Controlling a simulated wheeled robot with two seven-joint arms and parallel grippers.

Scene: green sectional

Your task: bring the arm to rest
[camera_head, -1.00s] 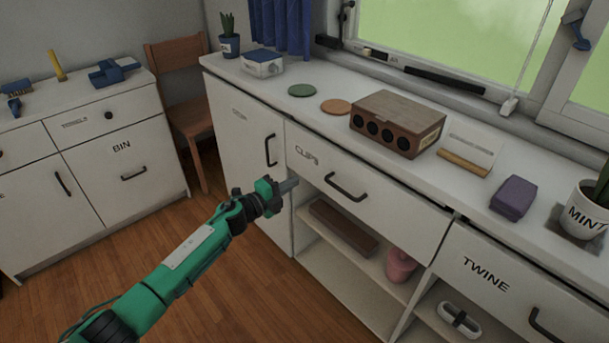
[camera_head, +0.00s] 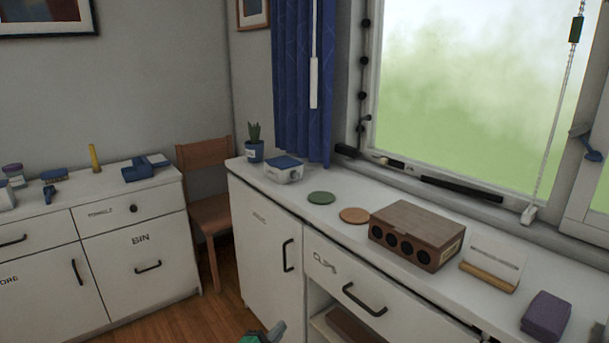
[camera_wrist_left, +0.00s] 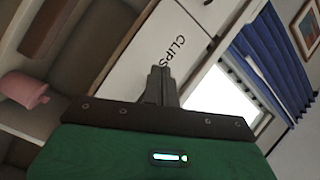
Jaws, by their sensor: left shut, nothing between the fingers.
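My left gripper (camera_wrist_left: 158,84) is shut and empty in the left wrist view, its fingers together in front of the white drawer (camera_wrist_left: 150,50) marked CLIPS. In the head view only a small green piece of my left arm shows at the bottom edge, below the CLIPS drawer (camera_head: 345,290); the fingertips cannot be made out there. The drawer looks closed. My right gripper is in neither view.
The counter holds a wooden box (camera_head: 416,236), a purple block (camera_head: 545,317), a green disc (camera_head: 321,198) and an orange disc (camera_head: 354,215). A wooden chair (camera_head: 207,184) stands between the counter and the BIN cabinet (camera_head: 150,255). A pink object (camera_wrist_left: 24,88) is on the open shelf.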

